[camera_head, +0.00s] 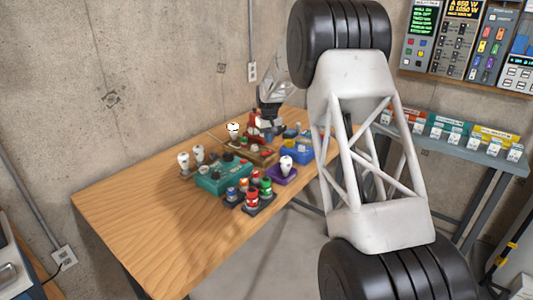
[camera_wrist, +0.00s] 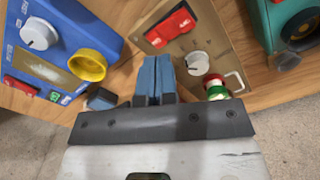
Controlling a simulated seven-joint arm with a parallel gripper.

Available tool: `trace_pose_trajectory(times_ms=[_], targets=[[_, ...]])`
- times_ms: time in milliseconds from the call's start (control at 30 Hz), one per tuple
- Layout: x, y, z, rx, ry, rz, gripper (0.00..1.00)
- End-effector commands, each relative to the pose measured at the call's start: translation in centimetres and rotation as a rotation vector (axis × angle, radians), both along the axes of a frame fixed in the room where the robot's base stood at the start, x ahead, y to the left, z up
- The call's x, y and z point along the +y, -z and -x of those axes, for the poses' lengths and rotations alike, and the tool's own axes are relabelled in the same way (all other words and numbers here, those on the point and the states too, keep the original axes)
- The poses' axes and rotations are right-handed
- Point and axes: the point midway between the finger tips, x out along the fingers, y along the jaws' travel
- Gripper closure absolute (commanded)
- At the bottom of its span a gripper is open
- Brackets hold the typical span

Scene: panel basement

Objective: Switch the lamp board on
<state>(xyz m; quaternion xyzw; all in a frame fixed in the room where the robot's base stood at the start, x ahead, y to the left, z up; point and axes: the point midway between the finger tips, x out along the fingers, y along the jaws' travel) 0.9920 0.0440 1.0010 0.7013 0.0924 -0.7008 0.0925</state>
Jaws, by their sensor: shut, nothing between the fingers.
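A brown board in the head view (camera_head: 264,160) carries small parts and has a white bulb (camera_head: 233,129) at its left end; it looks like the lamp board, though I cannot be sure. In the wrist view a tan board (camera_wrist: 153,40) has a red rocker switch (camera_wrist: 171,26), a pale knob (camera_wrist: 197,63) and a red, white and green piece (camera_wrist: 216,88). My gripper (camera_wrist: 157,62) is shut and empty, its blue fingertips over or beside the tan board's near left part. Contact cannot be told. In the head view its fingertips are hard to make out among the parts.
A blue box (camera_wrist: 62,45) with a yellow ring lies left of my fingers, and a teal box (camera_wrist: 273,12) lies at right. In the head view, a teal box (camera_head: 222,178), a purple base (camera_head: 282,175) and a dark button block (camera_head: 250,200) stand nearby. The table's left part (camera_head: 125,205) is clear.

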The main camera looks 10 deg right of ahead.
Motion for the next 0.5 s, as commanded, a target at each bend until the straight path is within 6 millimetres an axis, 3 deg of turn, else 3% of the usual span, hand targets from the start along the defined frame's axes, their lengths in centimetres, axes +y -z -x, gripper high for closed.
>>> trace_pose_trajectory(times_ms=[500], targets=[[0.0, -2.6, 0.0, 0.001, 0.0, 0.0, 1.0]])
